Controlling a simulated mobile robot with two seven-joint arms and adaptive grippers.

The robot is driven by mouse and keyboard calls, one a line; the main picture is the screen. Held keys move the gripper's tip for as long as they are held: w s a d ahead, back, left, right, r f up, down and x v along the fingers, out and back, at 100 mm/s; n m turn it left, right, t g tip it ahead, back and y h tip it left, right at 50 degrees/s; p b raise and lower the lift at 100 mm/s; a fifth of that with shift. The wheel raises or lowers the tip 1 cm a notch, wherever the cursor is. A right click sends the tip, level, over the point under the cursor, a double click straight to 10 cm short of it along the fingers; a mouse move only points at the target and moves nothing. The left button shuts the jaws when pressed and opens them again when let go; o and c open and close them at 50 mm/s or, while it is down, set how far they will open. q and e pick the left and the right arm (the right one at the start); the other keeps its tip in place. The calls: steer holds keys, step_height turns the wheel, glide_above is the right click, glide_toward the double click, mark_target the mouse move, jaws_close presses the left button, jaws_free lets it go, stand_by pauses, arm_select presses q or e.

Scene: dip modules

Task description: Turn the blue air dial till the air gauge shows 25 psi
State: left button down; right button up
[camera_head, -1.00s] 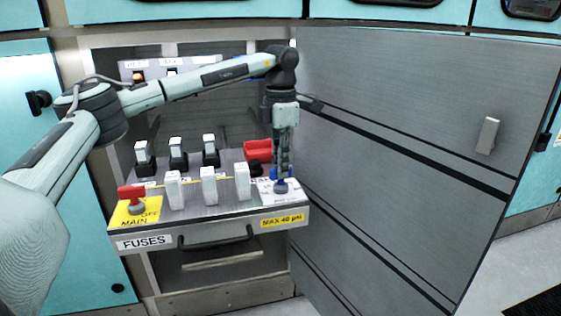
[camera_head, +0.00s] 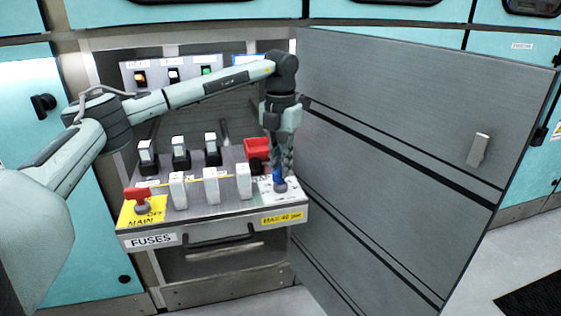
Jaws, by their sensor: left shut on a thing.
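The blue air dial (camera_head: 281,184) sits at the right end of the pulled-out fuse drawer, on a white label plate. My left gripper (camera_head: 280,175) points straight down over it and is shut on it; its fingers cover much of the dial. The air gauge cannot be made out, so its reading does not show. A yellow label reading MAX 40 psi (camera_head: 283,218) is on the drawer front below the dial. My right gripper is not in view.
The drawer (camera_head: 215,208) also carries a red main switch (camera_head: 137,195), several white fuse modules (camera_head: 211,186) and a red block (camera_head: 257,149). A large grey door (camera_head: 420,130) stands open close to the right. Indicator lights (camera_head: 174,74) are behind my left arm.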

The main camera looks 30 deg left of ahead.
mark_target(281, 168)
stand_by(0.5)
arm_select(q)
steer(key=c, duration=1.5)
jaws_free()
steer(key=shift+c, duration=0.2)
step_height(281, 168, up, 12)
